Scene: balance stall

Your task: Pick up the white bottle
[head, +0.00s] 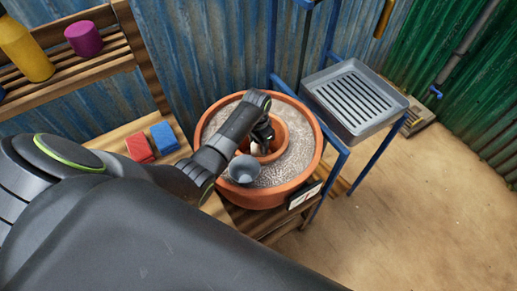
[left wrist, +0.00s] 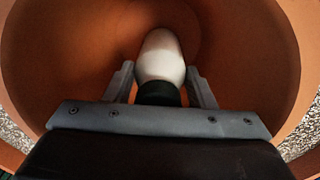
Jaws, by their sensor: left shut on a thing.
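The white bottle (left wrist: 160,57) is inside the inner clay pot (left wrist: 70,60), with its rounded white body pointing away from my wrist and a dark part nearest the jaws. My left gripper (left wrist: 161,88) is shut on it, one finger on each side. In the head view my left gripper (head: 262,136) reaches down into the inner clay pot (head: 283,133), and only a small white patch of the bottle (head: 257,148) shows beneath it. My right gripper is not in view.
The inner pot sits in grey grit inside a wide terracotta pot (head: 316,160). Red (head: 139,148) and blue (head: 164,138) blocks lie left. A grey slotted tray (head: 355,98) stands right on a blue frame.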

